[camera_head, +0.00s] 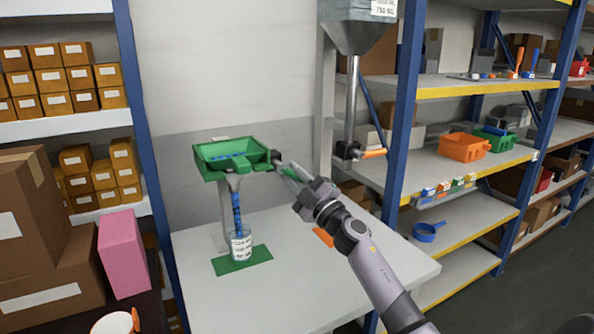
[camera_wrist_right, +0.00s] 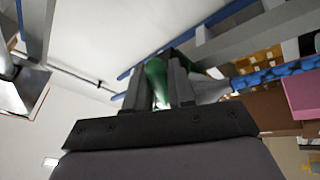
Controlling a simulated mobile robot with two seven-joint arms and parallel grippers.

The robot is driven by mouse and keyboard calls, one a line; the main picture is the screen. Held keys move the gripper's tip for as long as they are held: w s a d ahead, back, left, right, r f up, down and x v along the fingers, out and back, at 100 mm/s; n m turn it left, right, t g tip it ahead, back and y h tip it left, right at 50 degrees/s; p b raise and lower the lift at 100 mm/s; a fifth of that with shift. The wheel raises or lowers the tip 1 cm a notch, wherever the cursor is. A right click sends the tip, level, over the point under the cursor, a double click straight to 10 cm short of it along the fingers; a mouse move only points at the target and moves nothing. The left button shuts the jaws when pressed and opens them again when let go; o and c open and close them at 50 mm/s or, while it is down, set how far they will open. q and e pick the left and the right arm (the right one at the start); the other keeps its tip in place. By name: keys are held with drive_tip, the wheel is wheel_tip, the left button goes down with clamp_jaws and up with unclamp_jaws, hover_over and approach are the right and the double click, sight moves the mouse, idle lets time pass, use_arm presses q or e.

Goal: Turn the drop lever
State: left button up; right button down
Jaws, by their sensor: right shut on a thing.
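A green tray-like hopper (camera_head: 216,156) stands on a grey post above the table, with blue pieces in it. A blue column runs from its spout down into a clear jar (camera_head: 240,244) with a white label, on a green mat (camera_head: 262,253). The green drop lever (camera_head: 290,173) sticks out at the hopper's right side. My right gripper (camera_head: 295,178) is shut on this lever. In the right wrist view the green lever (camera_wrist_right: 156,80) lies between the two fingers. The blue-filled spout (camera_wrist_right: 275,73) shows to the right there. My left gripper is not in view.
The white table (camera_head: 195,270) is mostly clear. An orange piece (camera_head: 323,236) lies on it near my right arm. A metal hopper with an orange-handled valve (camera_head: 372,153) hangs behind right. Shelves with bins stand right; boxes and a pink box (camera_head: 122,252) stand left.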

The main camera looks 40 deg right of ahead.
drive_tip(key=m+h, duration=0.2)
drive_tip(key=m, duration=0.1)
drive_tip(key=a+f+m, duration=0.1)
drive_tip(key=shift+w+m+h, duration=0.1)
drive_tip(key=shift+m+h, duration=0.2)
drive_tip(key=shift+h, duration=0.1)
drive_tip(key=shift+a+f+m+h+b, duration=0.1)
drive_tip(key=shift+m+h+b, duration=0.15)
drive_tip(key=shift+m, duration=0.35)
drive_tip(key=shift+a+f+m+h+b, duration=0.1)
drive_tip(key=shift+m+h, duration=0.25)
drive_tip(key=shift+m, duration=0.25)
drive_tip(key=c, duration=1.1)
unclamp_jaws()
drive_tip(key=shift+o, duration=0.2)
drive_tip(key=v, duration=0.7)
drive_tip(key=shift+b, duration=0.4)
drive_tip(key=shift+a, duration=0.1)
